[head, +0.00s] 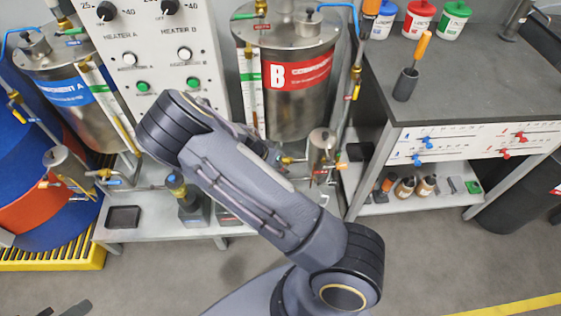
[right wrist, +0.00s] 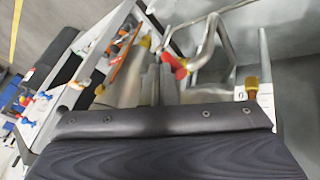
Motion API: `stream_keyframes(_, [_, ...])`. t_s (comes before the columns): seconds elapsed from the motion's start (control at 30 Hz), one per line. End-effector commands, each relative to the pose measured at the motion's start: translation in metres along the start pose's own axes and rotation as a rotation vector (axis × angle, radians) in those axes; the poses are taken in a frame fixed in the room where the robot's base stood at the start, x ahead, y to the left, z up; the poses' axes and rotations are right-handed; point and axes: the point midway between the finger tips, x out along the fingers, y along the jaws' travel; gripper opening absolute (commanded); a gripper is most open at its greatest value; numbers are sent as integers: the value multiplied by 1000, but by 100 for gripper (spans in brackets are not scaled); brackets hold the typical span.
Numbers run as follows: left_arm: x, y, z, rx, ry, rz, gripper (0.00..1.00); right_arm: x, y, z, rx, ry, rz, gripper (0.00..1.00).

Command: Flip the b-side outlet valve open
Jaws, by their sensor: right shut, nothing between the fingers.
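The steel tank labelled B (head: 298,110) has a red band and stands on the bench in the head view. Dark fingers of my left gripper (head: 60,309) show apart at the bottom left of the head view.
Tank A (head: 90,110) and the heater panel (head: 160,60) stand left of tank B. A small steel pot (head: 321,150) with pipes is close on the right. A grey workbench (head: 470,70) stands further right. Open floor lies in front.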

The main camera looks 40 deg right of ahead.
Motion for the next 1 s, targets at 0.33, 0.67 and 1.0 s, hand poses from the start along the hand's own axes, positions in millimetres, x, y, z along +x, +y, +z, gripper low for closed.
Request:
stream_keyframes(0.33, [38, -17, 19, 0, 0, 0, 36, 11, -26, 18, -73, 176, 275, 0])
stream_keyframes(0.67, [55, -25, 28, 0, -1, 0, 36, 10, -33, 24, -111, 274, 446, 0])
stream_keyframes(1.0, [56, -26, 28, 0, 0, 0, 36, 8, -37, 25, -111, 272, 442, 0])
